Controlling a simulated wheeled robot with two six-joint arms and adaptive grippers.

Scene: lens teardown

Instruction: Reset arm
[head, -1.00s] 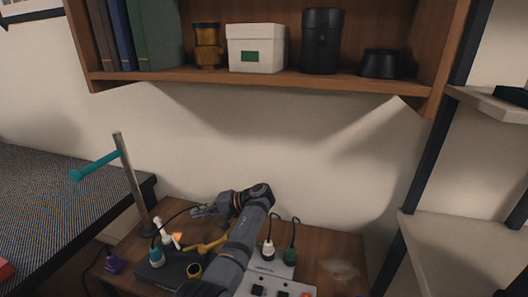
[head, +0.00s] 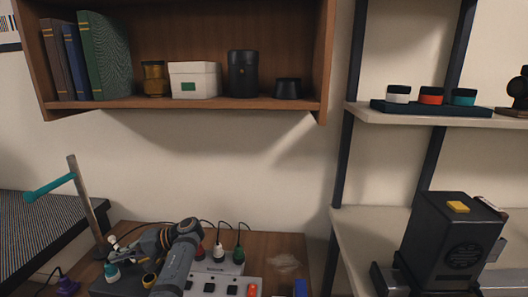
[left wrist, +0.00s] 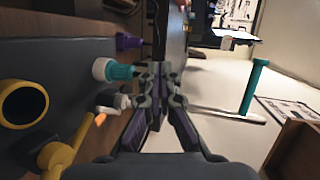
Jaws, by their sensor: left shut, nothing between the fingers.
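My left arm reaches over the wooden desk in the head view. Its left gripper (head: 122,254) points left, near a white-and-teal plug-like piece (head: 111,271) and the dark box on the desk. In the left wrist view the left gripper (left wrist: 159,72) has its two fingers together with nothing between them. The teal-and-white piece (left wrist: 112,71) is just left of the fingers there, and a purple piece (left wrist: 129,42) lies beyond it. Contact with either piece cannot be told. My right gripper is not in view.
A wall shelf (head: 205,104) with books, a white box and black cylinders hangs above. A stand with a teal arm (head: 50,188) rises left of the gripper. A power strip (head: 222,287) is on the desk. A rack (head: 385,220) at right holds a black machine (head: 452,245).

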